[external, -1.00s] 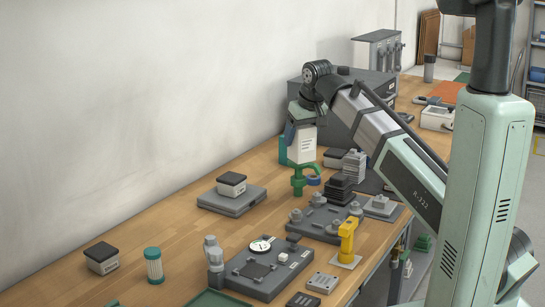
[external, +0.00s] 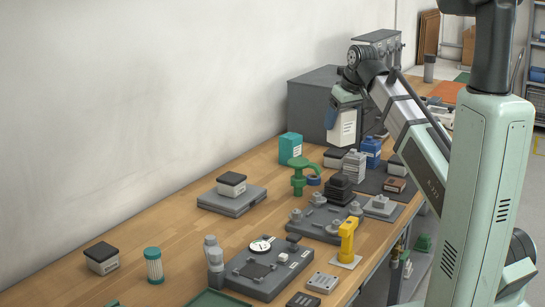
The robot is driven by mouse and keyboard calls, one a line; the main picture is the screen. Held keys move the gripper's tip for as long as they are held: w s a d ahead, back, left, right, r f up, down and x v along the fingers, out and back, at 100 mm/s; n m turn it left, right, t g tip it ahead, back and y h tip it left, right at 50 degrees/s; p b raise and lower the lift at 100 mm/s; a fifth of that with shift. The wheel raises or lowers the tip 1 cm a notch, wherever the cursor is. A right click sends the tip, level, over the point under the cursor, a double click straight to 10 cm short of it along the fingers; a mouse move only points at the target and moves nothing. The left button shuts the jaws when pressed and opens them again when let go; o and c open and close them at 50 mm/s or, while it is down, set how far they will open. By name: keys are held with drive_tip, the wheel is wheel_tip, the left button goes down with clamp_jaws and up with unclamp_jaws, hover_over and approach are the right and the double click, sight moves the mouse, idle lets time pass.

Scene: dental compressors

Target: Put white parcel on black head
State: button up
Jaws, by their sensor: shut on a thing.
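The white parcel (external: 343,130), a small box with printed lines on its side, hangs upright beneath my gripper (external: 345,112). My gripper is shut on its upper part, and one bluish finger shows at the left. The parcel is in the air over the back part of the bench, in front of the grey cabinet. The black head (external: 339,189), a dark stepped and finned block, sits near the middle of the bench, nearer the camera and below the parcel. Nothing shows on top of it.
A teal box (external: 290,147), a green valve-like part (external: 299,178), a white bottle (external: 354,165) and a blue bottle (external: 371,150) stand around the black head. A yellow part (external: 347,240) stands in front. The grey cabinet (external: 315,105) is behind.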

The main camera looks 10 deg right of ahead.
sight(349, 126)
drive_tip(key=shift+f, duration=4.95)
drive_tip(key=shift+f, duration=0.15)
drive_tip(key=o, duration=1.1)
drive_tip(key=shift+o, duration=0.2)
drive_tip(key=shift+v, duration=6.15)
